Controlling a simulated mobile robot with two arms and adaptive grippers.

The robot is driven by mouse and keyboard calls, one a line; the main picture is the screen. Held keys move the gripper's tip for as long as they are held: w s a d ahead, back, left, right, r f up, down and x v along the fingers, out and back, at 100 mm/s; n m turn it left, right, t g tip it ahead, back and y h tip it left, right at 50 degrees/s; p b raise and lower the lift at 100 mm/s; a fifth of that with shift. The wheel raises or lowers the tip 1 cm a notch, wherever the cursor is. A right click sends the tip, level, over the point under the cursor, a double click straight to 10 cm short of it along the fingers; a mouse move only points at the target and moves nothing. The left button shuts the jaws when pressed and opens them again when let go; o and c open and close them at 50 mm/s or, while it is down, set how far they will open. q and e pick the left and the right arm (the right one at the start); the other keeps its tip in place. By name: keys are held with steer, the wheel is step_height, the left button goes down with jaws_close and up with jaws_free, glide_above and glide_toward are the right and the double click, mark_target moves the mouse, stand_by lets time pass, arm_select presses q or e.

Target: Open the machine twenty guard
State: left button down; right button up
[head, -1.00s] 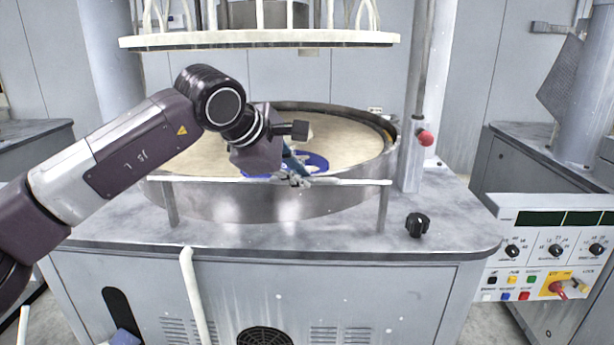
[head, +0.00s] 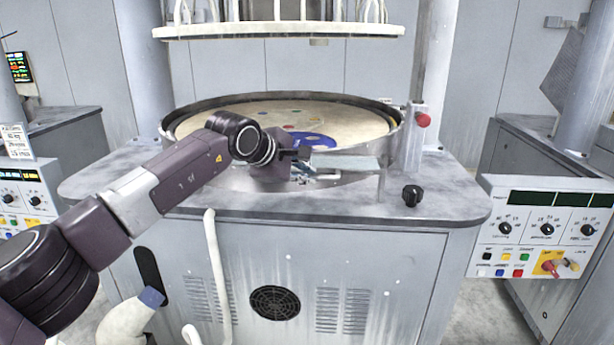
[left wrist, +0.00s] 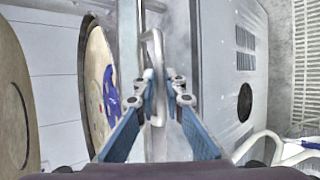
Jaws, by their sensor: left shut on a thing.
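The guard (head: 347,163) is a grey panel along the front of the round polishing basin, with a thin post (head: 381,184) at its right end. It looks tilted, with its broad face showing; my left arm hides its left part. My left gripper (head: 303,179) is at the guard's front edge. In the left wrist view, the blue-padded fingers of my left gripper (left wrist: 158,98) are shut on the guard's handle (left wrist: 152,48), a pale looped bar. My right gripper is in neither view.
The basin (head: 394,140) holds a pale platen (head: 345,118) with a blue carrier (head: 308,139). A white overhead disc (head: 280,31) hangs above. A red knob (head: 423,120) and a black knob (head: 412,195) sit at the right. A control panel (head: 545,228) stands farther right.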

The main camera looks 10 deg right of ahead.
arm_select(q)
steer(key=shift+s+f, duration=0.2)
steer(key=shift+f, duration=0.3)
steer(key=shift+s+f, duration=0.15)
steer(key=shift+f, duration=0.3)
steer(key=c, duration=2.4)
jaws_free()
steer(key=o, duration=0.4)
steer(key=shift+s+a+r, duration=0.1)
steer(key=shift+r, duration=0.05)
steer(key=shift+w+r, duration=0.1)
steer(key=shift+w, duration=0.1)
steer(key=v, duration=1.2)
steer(key=shift+w+r, duration=0.1)
steer(key=shift+r, duration=0.05)
